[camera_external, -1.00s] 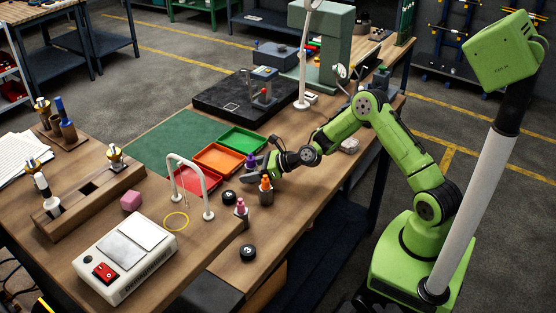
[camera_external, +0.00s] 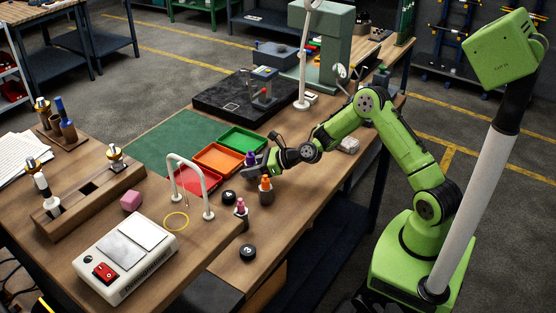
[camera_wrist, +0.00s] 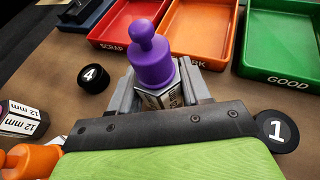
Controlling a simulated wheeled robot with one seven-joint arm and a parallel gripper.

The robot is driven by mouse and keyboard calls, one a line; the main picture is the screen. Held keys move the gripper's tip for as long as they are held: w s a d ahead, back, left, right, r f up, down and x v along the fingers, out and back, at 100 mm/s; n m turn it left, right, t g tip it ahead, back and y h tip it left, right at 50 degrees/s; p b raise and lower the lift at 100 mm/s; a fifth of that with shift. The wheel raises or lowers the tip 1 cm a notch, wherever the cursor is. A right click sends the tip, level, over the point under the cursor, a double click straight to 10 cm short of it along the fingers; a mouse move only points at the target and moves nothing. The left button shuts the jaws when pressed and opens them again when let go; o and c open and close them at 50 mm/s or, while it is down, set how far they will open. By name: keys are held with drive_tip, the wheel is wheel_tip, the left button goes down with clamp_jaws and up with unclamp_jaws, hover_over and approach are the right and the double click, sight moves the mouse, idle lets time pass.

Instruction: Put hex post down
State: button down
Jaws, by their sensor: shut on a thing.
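The hex post with a purple knob (camera_wrist: 152,60) stands upright between the fingers of my gripper (camera_wrist: 165,95) in the wrist view. My gripper is shut on its metal hex body, below the knob. The lettering on the body is partly hidden by the fingers. In the external view the purple knob (camera_external: 251,158) shows at my gripper (camera_external: 254,170), close to the front edges of the trays. The post's foot is hidden, so I cannot tell whether it touches the table.
A red tray (camera_external: 186,190), orange tray (camera_external: 216,172) and green tray (camera_external: 236,148) lie beyond. An orange-knobbed post (camera_external: 266,196) and pink-knobbed post (camera_external: 241,212) stand nearby. Disc 4 (camera_wrist: 93,79) is left of my gripper, disc 1 (camera_wrist: 276,131) right. Disc 3 (camera_external: 248,252) lies near the table edge.

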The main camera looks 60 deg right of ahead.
sight(250, 151)
wheel_tip(250, 151, up, 8)
drive_tip(key=shift+r+p, duration=0.15)
drive_tip(key=shift+p, duration=0.6)
drive_tip(key=shift+d+r, duration=0.1)
drive_tip(key=shift+r, duration=0.1)
drive_tip(key=s+d+n+g+y+b, duration=0.5)
drive_tip(key=s+d+n+y+b, duration=0.15)
drive_tip(key=s, duration=0.35)
drive_tip(key=shift+h, duration=0.25)
drive_tip(key=f+b, duration=0.1)
drive_tip(key=f, duration=0.2)
drive_tip(key=f+b, duration=0.1)
drive_tip(key=f, duration=0.2)
drive_tip(key=a+f+b, duration=0.1)
drive_tip(key=f+b, duration=0.1)
drive_tip(key=f, duration=0.1)
drive_tip(key=shift+f, duration=0.35)
drive_tip(key=shift+d+r, duration=0.1)
drive_tip(key=c, duration=0.5)
unclamp_jaws()
